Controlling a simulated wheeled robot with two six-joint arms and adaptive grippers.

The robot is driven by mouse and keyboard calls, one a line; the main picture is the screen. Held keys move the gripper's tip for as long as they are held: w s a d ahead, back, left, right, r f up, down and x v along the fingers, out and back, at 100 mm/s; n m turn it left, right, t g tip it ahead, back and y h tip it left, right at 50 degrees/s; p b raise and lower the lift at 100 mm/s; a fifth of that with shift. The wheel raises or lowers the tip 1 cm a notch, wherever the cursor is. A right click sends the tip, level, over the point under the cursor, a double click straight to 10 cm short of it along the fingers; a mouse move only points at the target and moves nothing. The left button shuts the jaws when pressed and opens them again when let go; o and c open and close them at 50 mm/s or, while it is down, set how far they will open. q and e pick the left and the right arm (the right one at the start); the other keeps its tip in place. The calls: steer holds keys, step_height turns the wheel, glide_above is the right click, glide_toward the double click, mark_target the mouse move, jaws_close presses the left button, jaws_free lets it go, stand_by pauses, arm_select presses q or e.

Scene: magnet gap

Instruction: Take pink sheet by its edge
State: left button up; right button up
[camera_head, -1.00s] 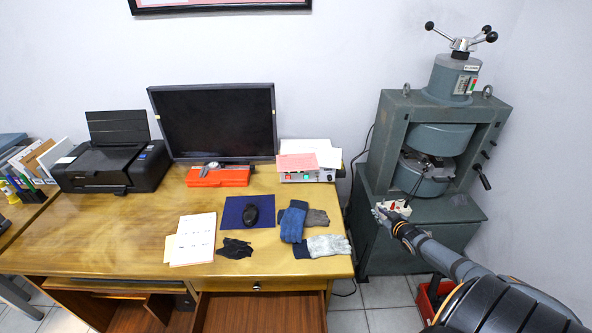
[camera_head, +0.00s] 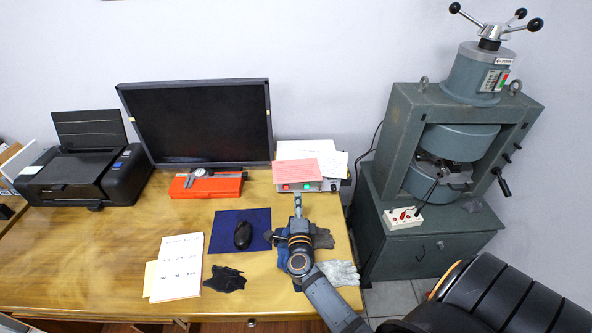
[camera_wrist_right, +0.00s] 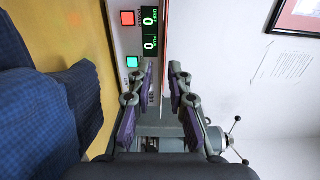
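The pink sheet (camera_head: 296,172) lies on top of the power supply box (camera_head: 312,187), its front edge hanging slightly over the box front. In the head view my right gripper (camera_head: 298,196) is just in front of this edge, fingers pointing at the box. In the right wrist view its purple-padded fingers (camera_wrist_right: 162,74) stand apart. The thin sheet edge (camera_wrist_right: 164,50) shows nearly edge-on between the fingertips; I cannot tell whether either finger touches it. My left gripper is not in view.
White papers (camera_head: 333,160) lie beside and under the pink sheet. The monitor (camera_head: 200,122) stands left of the box.

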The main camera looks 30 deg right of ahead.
mark_target(297, 181)
steer(key=shift+s+a+r, duration=0.35)
steer(key=shift+s+r, duration=0.2)
steer(key=b+x, duration=0.1)
steer(key=x, duration=0.9)
steer(key=shift+b, duration=0.35)
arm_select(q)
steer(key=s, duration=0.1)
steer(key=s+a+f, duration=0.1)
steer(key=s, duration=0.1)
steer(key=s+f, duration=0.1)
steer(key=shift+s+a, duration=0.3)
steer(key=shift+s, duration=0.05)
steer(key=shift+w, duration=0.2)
arm_select(e)
jaws_close()
